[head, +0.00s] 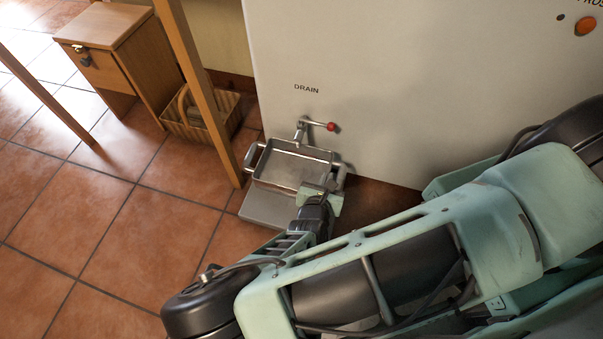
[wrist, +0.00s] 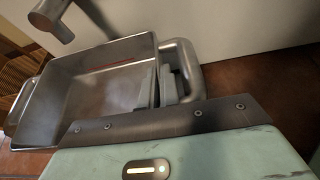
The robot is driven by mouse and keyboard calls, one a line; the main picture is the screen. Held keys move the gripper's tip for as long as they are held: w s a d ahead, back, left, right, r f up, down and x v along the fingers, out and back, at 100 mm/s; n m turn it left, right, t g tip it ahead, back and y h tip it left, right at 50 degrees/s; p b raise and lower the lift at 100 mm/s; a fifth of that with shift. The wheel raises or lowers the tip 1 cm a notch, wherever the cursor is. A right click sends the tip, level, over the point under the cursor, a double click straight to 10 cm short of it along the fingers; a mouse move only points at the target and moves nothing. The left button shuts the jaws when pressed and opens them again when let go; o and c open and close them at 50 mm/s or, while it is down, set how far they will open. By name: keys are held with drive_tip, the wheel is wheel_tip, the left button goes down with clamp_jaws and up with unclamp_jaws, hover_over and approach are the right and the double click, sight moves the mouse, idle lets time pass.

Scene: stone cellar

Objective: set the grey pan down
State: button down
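The grey pan (head: 256,180) is a shallow rectangular metal pan with a loop handle at each end. It is under the drain tap (head: 303,131), close against the white panel. No contents can be made out inside it. My gripper (head: 325,189) is at the pan's right end. In the wrist view, the pan (wrist: 45,112) fills the left, and my gripper's fingers (wrist: 159,86) stand on either side of its right wall, beside the right handle, and look closed on it. Whether the pan's underside touches anything is hidden.
A flat grey slab (head: 268,208) lies below and in front of the pan. A red-knobbed lever (head: 331,126) sticks out beside the tap. A wicker basket (head: 190,117), a wooden cabinet (head: 116,62) and a wooden leg (head: 205,100) stand left. Tiled floor (head: 150,225) is clear in front.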

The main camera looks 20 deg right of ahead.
drive_tip(key=shift+w+d+f, duration=0.15)
drive_tip(key=shift+w+f, duration=0.05)
wheel_tip(320, 180, down, 10)
drive_tip(key=b, duration=0.6)
drive_tip(key=shift+r+b, duration=0.1)
drive_tip(key=shift+b, duration=0.3)
drive_tip(key=shift+r, duration=0.15)
drive_tip(key=c, duration=1.6)
unclamp_jaws()
drive_tip(key=shift+c, duration=0.2)
